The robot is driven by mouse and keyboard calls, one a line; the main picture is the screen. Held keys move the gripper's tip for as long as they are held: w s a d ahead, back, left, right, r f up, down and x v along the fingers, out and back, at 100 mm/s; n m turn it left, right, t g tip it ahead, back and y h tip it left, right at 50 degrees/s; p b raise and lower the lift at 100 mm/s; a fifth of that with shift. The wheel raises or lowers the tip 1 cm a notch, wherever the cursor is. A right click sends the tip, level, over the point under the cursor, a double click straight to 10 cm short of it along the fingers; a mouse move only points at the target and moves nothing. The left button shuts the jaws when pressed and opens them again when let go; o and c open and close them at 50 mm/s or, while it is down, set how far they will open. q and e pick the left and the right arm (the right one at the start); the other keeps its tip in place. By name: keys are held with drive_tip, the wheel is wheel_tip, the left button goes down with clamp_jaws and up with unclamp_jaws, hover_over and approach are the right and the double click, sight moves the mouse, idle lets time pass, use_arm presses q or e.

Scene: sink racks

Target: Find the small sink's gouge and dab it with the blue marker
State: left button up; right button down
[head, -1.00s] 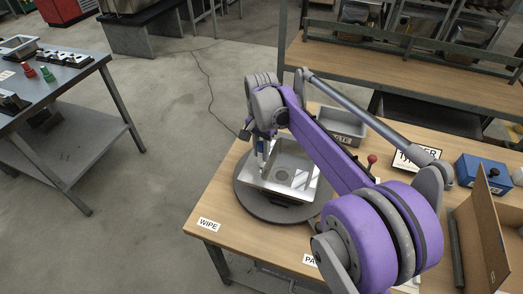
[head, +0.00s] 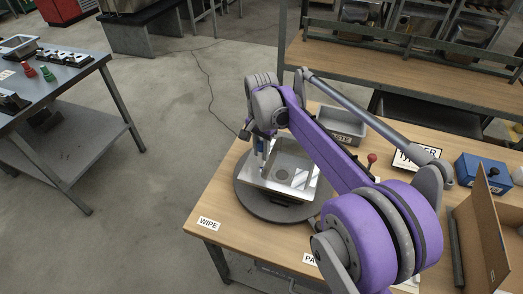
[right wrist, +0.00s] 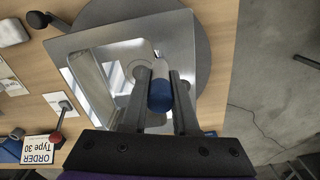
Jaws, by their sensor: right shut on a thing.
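The small steel sink (head: 312,183) sits on a round dark turntable (head: 258,207) on the wooden table. Its basin and drain face up. My right gripper (head: 263,158) is over the sink's left side, partly hidden by my purple arm. In the right wrist view its two fingers (right wrist: 160,92) are shut on the blue marker (right wrist: 159,97), which points down toward the sink (right wrist: 90,42). I cannot tell whether the marker touches the metal. No gouge can be made out in either view. My left gripper is not in view.
A grey waste bin (head: 343,126) stands behind the sink. A WIPE label (head: 208,224) is at the table's front left corner. A red-knobbed lever (head: 371,160), a blue box (head: 484,172) and a cardboard box (head: 480,225) are to the right. Open floor lies left.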

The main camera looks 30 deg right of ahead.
drive_tip(key=shift+r+p, duration=2.05)
drive_tip(key=shift+r, duration=1.5)
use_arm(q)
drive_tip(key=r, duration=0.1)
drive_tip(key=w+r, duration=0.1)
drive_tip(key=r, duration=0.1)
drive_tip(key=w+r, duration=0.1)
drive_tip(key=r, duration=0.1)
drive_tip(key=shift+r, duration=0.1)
use_arm(e)
drive_tip(key=shift+f, duration=0.1)
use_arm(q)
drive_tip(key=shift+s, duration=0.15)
